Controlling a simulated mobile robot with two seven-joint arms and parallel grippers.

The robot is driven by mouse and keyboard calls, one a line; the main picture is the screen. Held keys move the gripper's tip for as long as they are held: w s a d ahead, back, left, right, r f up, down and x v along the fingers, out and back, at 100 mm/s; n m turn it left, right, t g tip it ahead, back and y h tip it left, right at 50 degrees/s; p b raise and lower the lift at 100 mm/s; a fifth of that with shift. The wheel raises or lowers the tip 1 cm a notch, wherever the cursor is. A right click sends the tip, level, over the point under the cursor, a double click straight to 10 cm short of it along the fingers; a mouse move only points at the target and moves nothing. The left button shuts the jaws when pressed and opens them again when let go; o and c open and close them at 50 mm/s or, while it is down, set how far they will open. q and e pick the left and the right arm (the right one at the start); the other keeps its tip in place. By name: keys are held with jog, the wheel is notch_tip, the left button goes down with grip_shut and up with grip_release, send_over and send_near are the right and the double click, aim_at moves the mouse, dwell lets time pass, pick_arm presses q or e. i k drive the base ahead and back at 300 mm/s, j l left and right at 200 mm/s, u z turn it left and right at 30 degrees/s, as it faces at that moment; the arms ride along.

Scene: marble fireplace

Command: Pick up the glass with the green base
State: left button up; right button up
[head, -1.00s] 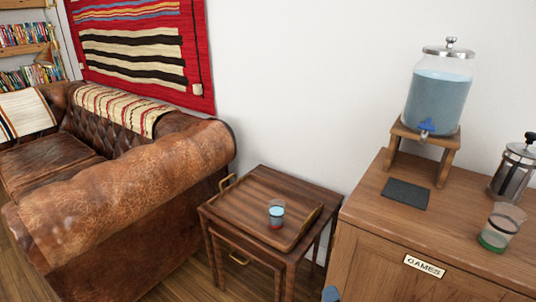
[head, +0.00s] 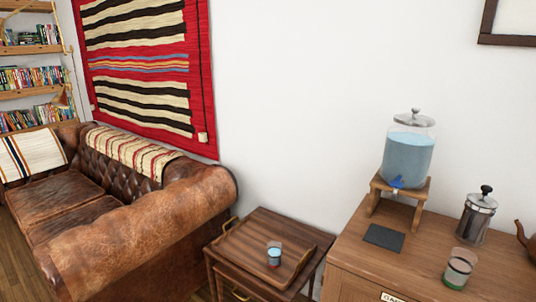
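The glass with the green base (head: 457,269) stands upright on the wooden cabinet top at the right, near its front edge. It is clear above the green bottom. A second glass (head: 274,254) with a red base and bluish contents stands on the tray on the small side table. Neither of my grippers shows in the head view.
A water dispenser (head: 408,160) on a wooden stand, a dark mat (head: 383,237), a French press (head: 476,215) and part of a brown kettle (head: 527,241) share the cabinet top (head: 415,255). A wooden tray (head: 247,246) sits on the side table. A leather sofa (head: 140,235) stands left.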

aim_at(461, 262)
jog(key=l+z, duration=0.1)
jog(key=z, duration=0.7)
jog(key=l+z, duration=0.1)
jog(key=z, duration=0.3)
jog(key=i, duration=0.05)
